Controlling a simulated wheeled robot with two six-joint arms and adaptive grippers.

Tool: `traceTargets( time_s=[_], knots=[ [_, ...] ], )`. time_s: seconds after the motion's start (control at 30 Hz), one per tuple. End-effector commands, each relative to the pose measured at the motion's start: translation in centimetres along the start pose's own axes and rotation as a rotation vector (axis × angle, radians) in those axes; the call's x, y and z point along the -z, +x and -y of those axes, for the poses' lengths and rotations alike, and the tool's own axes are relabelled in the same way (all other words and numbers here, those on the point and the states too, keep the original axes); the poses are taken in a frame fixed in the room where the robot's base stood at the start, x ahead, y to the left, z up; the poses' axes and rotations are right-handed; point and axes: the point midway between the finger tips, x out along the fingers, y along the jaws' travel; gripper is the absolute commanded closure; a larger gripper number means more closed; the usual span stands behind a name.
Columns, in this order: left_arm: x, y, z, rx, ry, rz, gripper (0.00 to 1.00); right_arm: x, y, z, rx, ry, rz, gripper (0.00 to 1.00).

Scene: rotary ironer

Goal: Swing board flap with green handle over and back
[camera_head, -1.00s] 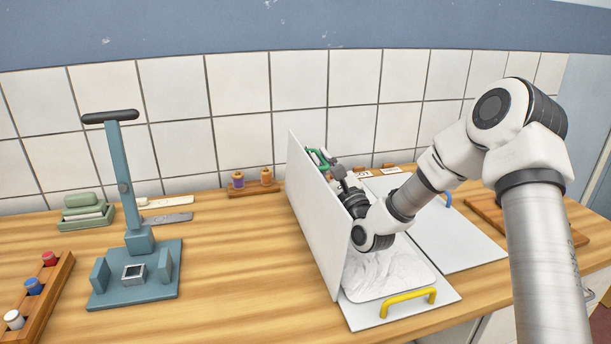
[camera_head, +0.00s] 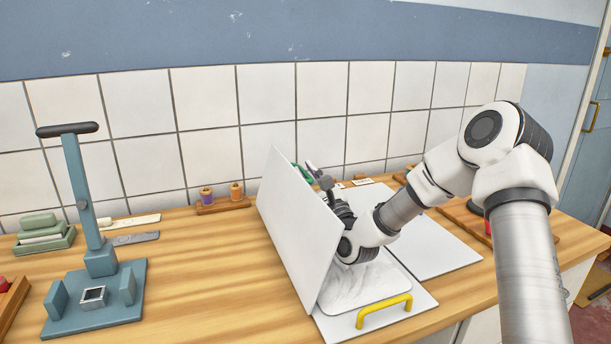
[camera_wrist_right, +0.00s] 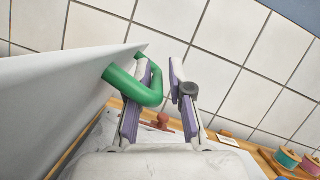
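The white board flap (camera_head: 298,225) stands on edge and tilts to the right, over the pale marbled pad (camera_head: 365,285). Its green handle (camera_head: 304,172) shows just past the flap's top far corner; it also shows in the right wrist view (camera_wrist_right: 150,92). My right gripper (camera_head: 327,184) is on the right side of the flap at the handle, partly hidden. In the right wrist view my right gripper (camera_wrist_right: 158,85) has its fingers apart, with the green handle looped around the left finger and part of it between the fingers. My left gripper is out of view.
A board with a yellow handle (camera_head: 384,310) lies under the pad. A flat white board (camera_head: 435,245) lies to the right. A teal press stand (camera_head: 95,300) stands left, and a spool rack (camera_head: 222,204) is behind. Bare wood (camera_head: 200,270) lies left of the flap.

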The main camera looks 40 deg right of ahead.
Motion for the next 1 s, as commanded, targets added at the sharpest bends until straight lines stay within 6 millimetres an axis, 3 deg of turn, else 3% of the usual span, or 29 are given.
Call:
traceTargets(
  time_s=[0.33, 0.7, 1.0],
  knots=[
    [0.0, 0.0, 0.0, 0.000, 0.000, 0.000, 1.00, 0.2, -0.8, -0.1, -0.004, 0.003, -0.005, 0.77],
    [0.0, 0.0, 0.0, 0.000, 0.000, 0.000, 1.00, 0.3, -7.1, 0.1, 0.000, 0.005, -0.004, 0.77],
    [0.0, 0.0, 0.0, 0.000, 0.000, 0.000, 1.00, 0.2, -7.5, 0.1, -0.002, 0.001, -0.003, 0.77]
  ],
)
